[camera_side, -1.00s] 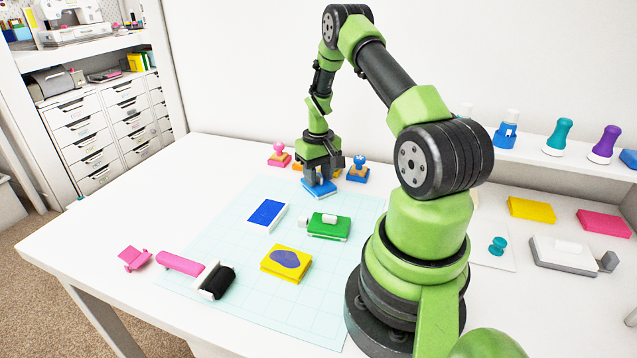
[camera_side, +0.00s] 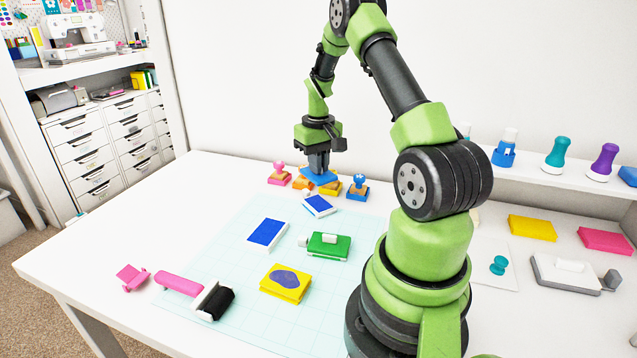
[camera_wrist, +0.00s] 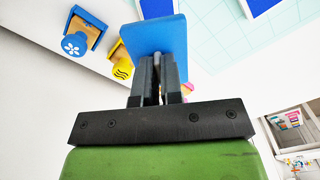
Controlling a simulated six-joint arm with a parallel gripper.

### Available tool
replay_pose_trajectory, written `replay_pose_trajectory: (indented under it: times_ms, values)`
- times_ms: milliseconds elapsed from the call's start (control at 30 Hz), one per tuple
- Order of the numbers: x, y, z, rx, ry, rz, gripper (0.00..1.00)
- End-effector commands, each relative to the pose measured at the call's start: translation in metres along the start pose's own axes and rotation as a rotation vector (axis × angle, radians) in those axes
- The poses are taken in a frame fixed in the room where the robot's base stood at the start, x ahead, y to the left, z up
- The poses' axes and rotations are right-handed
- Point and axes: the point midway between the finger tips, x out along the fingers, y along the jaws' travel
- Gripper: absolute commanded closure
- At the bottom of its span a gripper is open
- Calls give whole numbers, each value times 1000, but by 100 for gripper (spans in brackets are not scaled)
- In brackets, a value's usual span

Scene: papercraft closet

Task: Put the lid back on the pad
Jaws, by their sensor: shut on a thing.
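My gripper (camera_side: 318,168) is shut on a light-blue lid (camera_side: 318,178) and holds it up near the back edge of the mat. In the wrist view, the lid (camera_wrist: 155,38) extends beyond the fingers (camera_wrist: 158,62). A pad with a dark-blue top and white edge (camera_side: 319,206) lies below the lid, apart from it. A similar blue-topped pad (camera_side: 267,234) lies farther left and nearer on the mat. Parts of both show at the top of the wrist view. I cannot tell from the pictures which pad the lid fits.
Pink (camera_side: 278,174), blue (camera_side: 357,188) and yellow (camera_side: 332,188) stamps stand behind the mat, close to the lid. A green item (camera_side: 325,246), a yellow pad (camera_side: 286,283) and a roller (camera_side: 213,302) lie on the pale mat (camera_side: 225,262).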

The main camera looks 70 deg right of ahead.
Motion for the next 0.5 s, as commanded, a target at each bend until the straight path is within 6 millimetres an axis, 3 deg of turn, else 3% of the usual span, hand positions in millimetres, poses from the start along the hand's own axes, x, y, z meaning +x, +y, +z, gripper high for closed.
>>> replay_pose_trajectory:
  times_ms: [67,300,500]
  values:
    - [-7,0,0,-1,1,0,100]
    - [18,0,0,0,-2,-1,100]
    - [19,0,0,0,0,0,100]
